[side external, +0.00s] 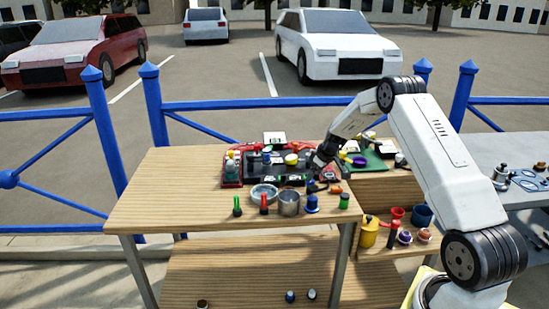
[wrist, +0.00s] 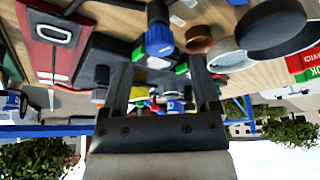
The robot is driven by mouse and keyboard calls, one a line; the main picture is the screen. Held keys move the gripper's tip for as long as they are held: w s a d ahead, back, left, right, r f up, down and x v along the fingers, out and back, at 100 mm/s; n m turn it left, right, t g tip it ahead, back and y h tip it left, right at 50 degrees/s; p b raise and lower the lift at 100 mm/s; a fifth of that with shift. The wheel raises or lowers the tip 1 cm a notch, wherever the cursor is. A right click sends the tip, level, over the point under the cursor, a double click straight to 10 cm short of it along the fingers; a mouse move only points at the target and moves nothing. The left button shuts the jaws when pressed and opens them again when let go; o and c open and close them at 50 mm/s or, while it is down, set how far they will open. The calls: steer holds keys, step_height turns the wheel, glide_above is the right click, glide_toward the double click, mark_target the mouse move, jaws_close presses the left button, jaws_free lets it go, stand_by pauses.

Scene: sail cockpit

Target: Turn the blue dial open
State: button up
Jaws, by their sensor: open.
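My gripper (side external: 317,182) hangs over the right part of the wooden table, pointing down, with the panel to its left. In the wrist view my gripper (wrist: 160,65) is open, with its two dark fingers apart. A blue knob-like piece (side external: 311,204) stands upright at the table's front edge, just below my gripper. Another small blue piece (side external: 267,156) shows on the dark panel (side external: 262,171). The wrist view shows a blue piece with a dark stem (wrist: 159,39) beyond the fingertips, apart from them. I cannot tell which blue piece is the dial, nor its setting.
A metal pot (side external: 289,204) and a shallow round dish (side external: 264,193) stand left of the front blue piece. A green piece (side external: 237,206) and another green one (side external: 344,202) stand along the front edge. The table's left part (side external: 165,200) is clear.

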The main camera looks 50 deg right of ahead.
steer(key=shift+v, duration=2.3)
steer(key=s+a+r+g, duration=0.1)
steer(key=s+a+r, duration=0.15)
steer(key=a, duration=0.65)
steer(key=s+a+r, duration=0.1)
steer(key=s+a, duration=0.3)
steer(key=a, duration=0.5)
steer(key=s+a+r+g, duration=0.1)
steer(key=s+a, duration=0.3)
steer(key=a, duration=0.5)
steer(key=s+a, duration=0.7)
steer(key=s, duration=0.2)
steer(key=shift+s+a, duration=0.15)
steer(key=shift+s, duration=0.2)
